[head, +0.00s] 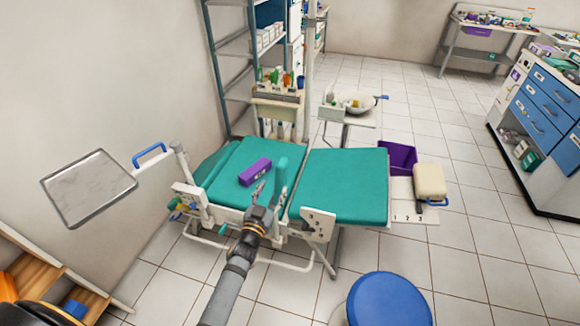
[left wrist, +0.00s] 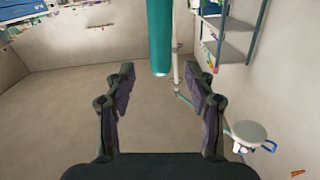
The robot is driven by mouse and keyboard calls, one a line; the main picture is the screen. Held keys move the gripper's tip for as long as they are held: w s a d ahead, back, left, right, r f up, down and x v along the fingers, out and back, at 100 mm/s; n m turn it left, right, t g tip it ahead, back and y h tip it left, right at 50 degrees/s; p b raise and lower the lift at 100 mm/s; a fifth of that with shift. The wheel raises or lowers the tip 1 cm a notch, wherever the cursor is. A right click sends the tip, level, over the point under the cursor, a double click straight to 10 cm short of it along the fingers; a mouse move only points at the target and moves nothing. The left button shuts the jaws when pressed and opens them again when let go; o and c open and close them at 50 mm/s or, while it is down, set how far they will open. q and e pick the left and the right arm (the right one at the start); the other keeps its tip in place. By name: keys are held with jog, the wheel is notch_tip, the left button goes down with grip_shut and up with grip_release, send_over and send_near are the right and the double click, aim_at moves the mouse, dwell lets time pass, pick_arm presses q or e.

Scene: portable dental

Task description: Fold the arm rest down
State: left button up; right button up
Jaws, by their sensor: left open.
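The arm rest (head: 281,180) is a teal padded bar standing upright at the near side of the teal dental chair (head: 345,185). It also shows in the left wrist view (left wrist: 160,38), at the top centre, lined up with the gap between my fingers. My left gripper (head: 259,190) is beside the arm rest, just left of it in the head view, over the chair's near edge. In the left wrist view my left gripper (left wrist: 162,85) has its fingers wide apart with nothing between them. Whether it touches the arm rest cannot be told. My right gripper is not in view.
A metal tray (head: 88,188) is at the left. A blue stool (head: 388,300) stands in front. A bowl stand (head: 350,113) is behind the chair.

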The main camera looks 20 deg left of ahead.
aim_at(279, 176)
pick_arm(q)
jog(key=w+b, duration=0.1)
jog(key=w, duration=0.9)
jog(key=shift+d, duration=0.15)
grip_shut()
